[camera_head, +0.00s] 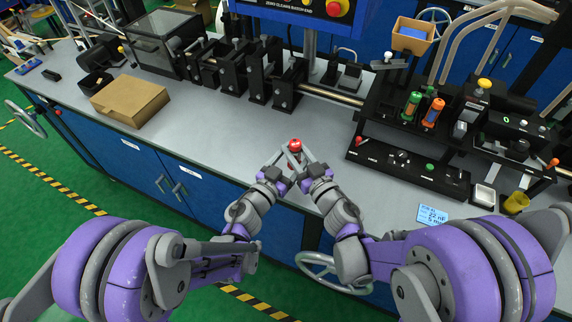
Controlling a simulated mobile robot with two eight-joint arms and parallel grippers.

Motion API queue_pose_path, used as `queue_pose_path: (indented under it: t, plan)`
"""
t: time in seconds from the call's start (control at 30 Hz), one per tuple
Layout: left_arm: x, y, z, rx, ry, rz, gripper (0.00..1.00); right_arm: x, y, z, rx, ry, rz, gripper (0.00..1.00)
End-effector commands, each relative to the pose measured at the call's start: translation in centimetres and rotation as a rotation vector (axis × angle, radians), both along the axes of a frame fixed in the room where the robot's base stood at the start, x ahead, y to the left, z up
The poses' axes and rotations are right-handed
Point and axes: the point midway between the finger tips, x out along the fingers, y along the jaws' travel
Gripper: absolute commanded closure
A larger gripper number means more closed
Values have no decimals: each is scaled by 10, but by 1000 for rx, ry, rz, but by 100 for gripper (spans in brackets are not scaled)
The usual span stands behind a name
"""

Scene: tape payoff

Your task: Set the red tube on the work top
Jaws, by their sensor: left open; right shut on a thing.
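The red tube (295,146) shows as a small red round end between my two grippers, near the front edge of the grey work top (225,122). My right gripper (302,156) is shut on the red tube. My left gripper (281,158) is open, with its fingertips close beside the tube on the left. The fingers hide most of the tube's lower part, so I cannot tell whether it touches the work top.
A cardboard box (130,100) stands at the left of the work top. Black machine blocks (258,78) line the back. A black control panel (408,172) with a green tube (411,104) and an orange tube (433,113) behind it stands right. The middle is clear.

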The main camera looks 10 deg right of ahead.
Motion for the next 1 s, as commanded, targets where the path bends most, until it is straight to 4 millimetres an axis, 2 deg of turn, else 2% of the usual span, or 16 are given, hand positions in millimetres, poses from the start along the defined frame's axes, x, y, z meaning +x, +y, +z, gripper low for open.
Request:
queue_pose_path:
  t: [0.4, 0.8, 0.93, 0.97, 1.0]
  plan:
    - [6, -6, 0, 0, 0, 0, 26, 0, 0, 0, 0, 0, 0, 100]
    - [6, -5, 0, 0, 0, 0, 98, 0, 0, 0, 0, 0, 0, 100]
    - [6, -5, 0, 0, 0, 1, 100, 0, 0, 0, 0, 0, 0, 100]
    - [6, -5, 0, 0, 0, 1, 100, 0, 0, 0, 0, 0, 0, 58]
    - [6, -5, 0, 0, 0, 1, 100, 0, 0, 0, 0, 0, 0, 51]
